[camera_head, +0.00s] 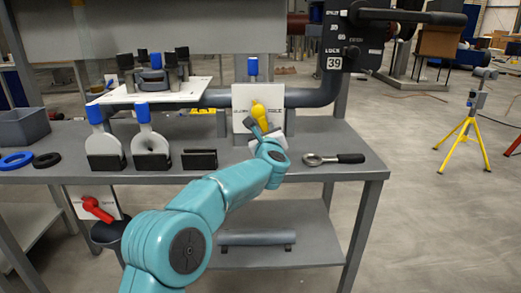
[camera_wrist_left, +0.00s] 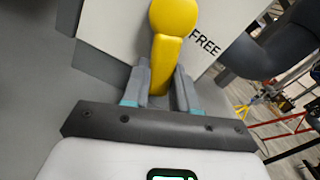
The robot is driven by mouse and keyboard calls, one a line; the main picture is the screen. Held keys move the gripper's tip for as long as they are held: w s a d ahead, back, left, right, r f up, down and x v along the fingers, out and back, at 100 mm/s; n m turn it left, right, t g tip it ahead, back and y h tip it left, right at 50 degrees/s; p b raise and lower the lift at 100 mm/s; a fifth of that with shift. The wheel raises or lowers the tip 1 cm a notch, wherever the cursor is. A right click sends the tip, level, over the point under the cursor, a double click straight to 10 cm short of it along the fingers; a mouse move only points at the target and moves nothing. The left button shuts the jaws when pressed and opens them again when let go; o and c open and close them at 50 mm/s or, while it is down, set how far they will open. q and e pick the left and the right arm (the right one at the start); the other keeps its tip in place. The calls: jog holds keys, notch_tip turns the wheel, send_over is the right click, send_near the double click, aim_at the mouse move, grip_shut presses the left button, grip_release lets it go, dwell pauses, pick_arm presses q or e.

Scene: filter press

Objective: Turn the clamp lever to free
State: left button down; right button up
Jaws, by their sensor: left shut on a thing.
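The yellow clamp lever (camera_head: 259,112) is mounted on a white plate (camera_head: 240,98) at the back of the bench. Its handle hangs down, slightly to the right in the head view. My left gripper (camera_head: 260,131) is shut on the lower end of the handle. In the left wrist view the lever (camera_wrist_left: 172,20) runs down between the two fingers of my left gripper (camera_wrist_left: 160,88). The word FREE shows on the plate (camera_wrist_left: 120,25), to the right of the lever. My right gripper is not in view.
A ratchet-like tool (camera_head: 335,159) lies at the bench's right. Blue-topped discs (camera_head: 150,145) stand in holders to the left, beside an empty black holder (camera_head: 199,159). A red lever (camera_head: 97,209) sits below the bench. A grey pipe (camera_head: 310,97) runs behind the plate.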

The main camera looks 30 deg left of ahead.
pick_arm(q)
jog(key=shift+w+d+r+n+b, duration=0.15)
jog(key=shift+d+r+n+b, duration=0.05)
jog(key=shift+n+b, duration=0.35)
jog(key=shift+w+d+r+n+b, duration=0.2)
jog(key=shift+n+b, duration=0.2)
jog(key=shift+n, duration=0.25)
jog(key=shift+w+d+r+n+b, duration=0.15)
jog(key=shift+r+n+b, duration=0.15)
jog(key=shift+n, duration=0.25)
jog(key=shift+d+r+n+b, duration=0.2)
jog(key=shift+n+b, duration=0.1)
jog(key=shift+n, duration=0.25)
jog(key=shift+r, duration=0.1)
jog(key=c, duration=1.2)
grip_release()
jog(key=o, duration=0.3)
jog(key=shift+w, duration=0.1)
jog(key=shift+f, duration=0.2)
